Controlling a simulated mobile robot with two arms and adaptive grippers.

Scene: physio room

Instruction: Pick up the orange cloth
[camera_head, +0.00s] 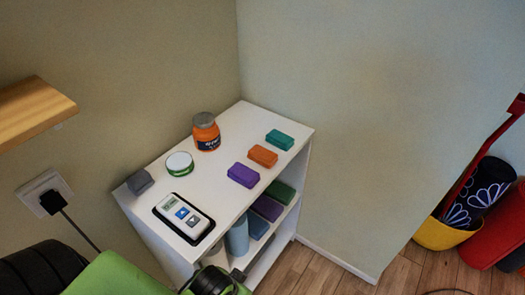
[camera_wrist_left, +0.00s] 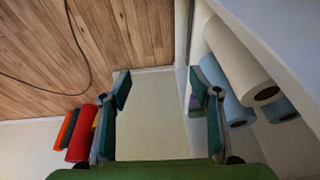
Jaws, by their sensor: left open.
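The orange cloth (camera_head: 263,156) is a small folded block lying flat on the white shelf unit's top (camera_head: 225,178). It sits between a teal cloth (camera_head: 279,139) and a purple cloth (camera_head: 243,175), with small gaps. My left arm, green and black, enters the head view at the bottom left. Its black end (camera_head: 212,282) is low at the shelf's front left corner, well away from the orange cloth. In the left wrist view my left gripper (camera_wrist_left: 162,90) is open and empty, with its fingers wide apart. The orange cloth is not visible there. My right gripper is not in view.
An orange jar (camera_head: 206,132), a round tin (camera_head: 180,163), a grey block (camera_head: 139,182) and a white device (camera_head: 184,215) share the top. Rolled towels (camera_wrist_left: 238,60) lie inside the shelf beside my left gripper. A wooden ledge (camera_head: 33,108) juts from the left wall.

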